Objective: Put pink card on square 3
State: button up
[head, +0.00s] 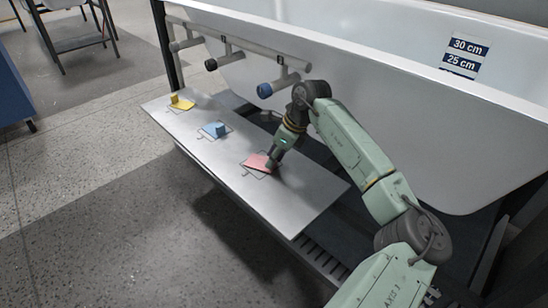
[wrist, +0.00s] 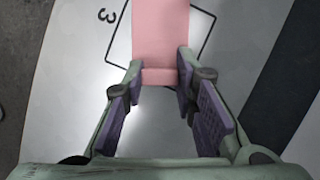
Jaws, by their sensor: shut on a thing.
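The pink card (head: 256,161) is at the near end of the grey board, over the outlined square marked 3. My gripper (head: 272,165) is low over the board and shut on the pink card's near part. In the wrist view the pink card (wrist: 162,30) extends ahead from between the fingertips (wrist: 161,73) of my gripper. Square 3 (wrist: 112,42) shows its outline on both sides of the card and its number at the left. The card is turned relative to the outline. I cannot tell whether it touches the board.
A blue card with a block (head: 213,130) and a yellow card with a block (head: 181,102) lie farther along the grey board (head: 305,205). The white bathtub shell (head: 410,135) and a rail of pipes (head: 240,45) stand behind. The board's near right end is clear.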

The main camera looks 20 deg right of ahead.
jog(key=shift+f, duration=0.2)
jog(key=o, duration=0.9)
jog(key=shift+o, duration=0.2)
jog(key=p+v, duration=0.1)
jog(key=v, duration=0.7)
jog(key=shift+w+a, duration=0.1)
